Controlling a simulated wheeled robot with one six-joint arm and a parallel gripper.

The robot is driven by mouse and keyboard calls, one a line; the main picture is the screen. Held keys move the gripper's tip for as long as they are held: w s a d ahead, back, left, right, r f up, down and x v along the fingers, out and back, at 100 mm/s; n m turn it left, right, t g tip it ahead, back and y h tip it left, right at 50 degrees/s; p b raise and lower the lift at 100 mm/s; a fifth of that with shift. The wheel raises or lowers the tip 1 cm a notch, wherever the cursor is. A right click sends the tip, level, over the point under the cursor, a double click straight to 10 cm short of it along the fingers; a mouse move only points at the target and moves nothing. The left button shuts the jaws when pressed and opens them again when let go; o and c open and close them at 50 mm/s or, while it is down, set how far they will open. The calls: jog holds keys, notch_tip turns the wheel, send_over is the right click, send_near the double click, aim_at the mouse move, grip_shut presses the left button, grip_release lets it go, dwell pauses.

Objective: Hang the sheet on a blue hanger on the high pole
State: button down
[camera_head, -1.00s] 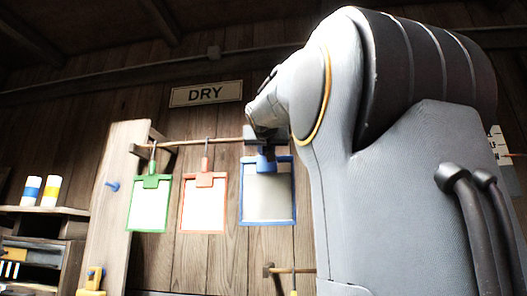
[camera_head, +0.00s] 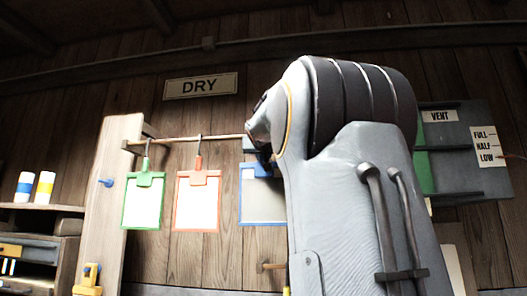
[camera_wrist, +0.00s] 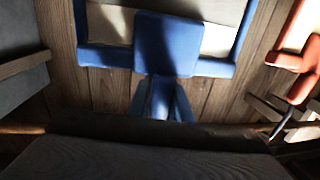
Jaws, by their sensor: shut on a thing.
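The blue hanger (camera_head: 261,170) holds a pale sheet (camera_head: 262,207) with a blue frame, upright, right of two other hung sheets. My arm covers its right side. My gripper (camera_head: 258,150) is shut on the top of the blue hanger, beside the right part of the high pole (camera_head: 190,140). In the wrist view, the blue hanger (camera_wrist: 167,45) appears upside down. Its narrow neck runs to the dark jaws (camera_wrist: 150,135), and the pole (camera_wrist: 20,128) shows beside them. The hook is hidden, so I cannot tell whether it rests on the pole.
A green hanger (camera_head: 145,180) and a red hanger (camera_head: 199,178) with sheets hang on the high pole. A DRY sign (camera_head: 200,86) is above. A lower peg (camera_head: 270,267) is below the blue sheet. A VENT panel (camera_head: 462,150) stands right, a shelf (camera_head: 35,210) left.

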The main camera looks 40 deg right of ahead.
jog(key=shift+w+d+f+b, duration=0.4)
jog(key=shift+d+f+b, duration=0.15)
jog(key=shift+f, duration=0.25)
jog(key=c, duration=1.5)
grip_release()
jog(key=shift+c, duration=0.2)
jog(key=b+v, duration=0.3)
jog(key=v, duration=0.4)
jog(key=shift+s+a, duration=0.25)
jog(key=shift+a, duration=0.05)
jog(key=shift+s+d, duration=0.1)
